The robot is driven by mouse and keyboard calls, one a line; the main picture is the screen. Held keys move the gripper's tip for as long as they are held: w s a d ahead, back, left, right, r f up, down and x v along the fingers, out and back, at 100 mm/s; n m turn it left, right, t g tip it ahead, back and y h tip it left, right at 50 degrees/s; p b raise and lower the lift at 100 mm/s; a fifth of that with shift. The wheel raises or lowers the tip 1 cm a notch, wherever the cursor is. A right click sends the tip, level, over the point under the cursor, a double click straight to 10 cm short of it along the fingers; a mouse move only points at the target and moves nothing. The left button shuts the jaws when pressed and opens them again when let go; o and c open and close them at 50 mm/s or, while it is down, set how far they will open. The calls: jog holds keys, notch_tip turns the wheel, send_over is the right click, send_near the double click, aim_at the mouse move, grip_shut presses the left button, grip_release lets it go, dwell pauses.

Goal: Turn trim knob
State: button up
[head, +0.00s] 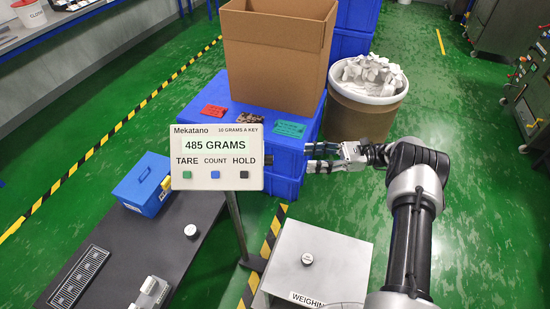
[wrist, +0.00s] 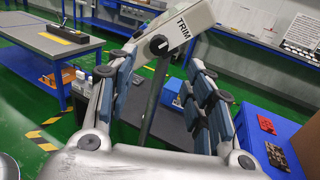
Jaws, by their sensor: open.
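The trim knob (wrist: 159,44) is a small dark knob on the side face of the display box, beside the word TRIM in the wrist view. In the head view it shows as a dark stub (head: 268,160) at the right edge of the display box (head: 217,157), which reads 485 GRAMS. My gripper (head: 307,158) is to the right of the knob, pointing left at it, with a gap between. It also shows in the wrist view (wrist: 158,65), its fingers spread wide and empty. The knob appears between the fingertips, farther off.
The display stands on a thin post (head: 238,225) above a weighing platform (head: 318,262). Blue crates (head: 290,185) with coloured tags and a cardboard box (head: 275,60) stand behind my gripper. A drum (head: 360,112) filled with pale pieces is close behind my arm. A dark bench (head: 130,245) is at left.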

aim_at(269, 160)
jog(key=a+b, duration=0.1)
jog(key=a, duration=1.1)
jog(key=shift+a, duration=0.1)
jog(key=shift+c, duration=0.4)
jog(key=c, duration=0.9)
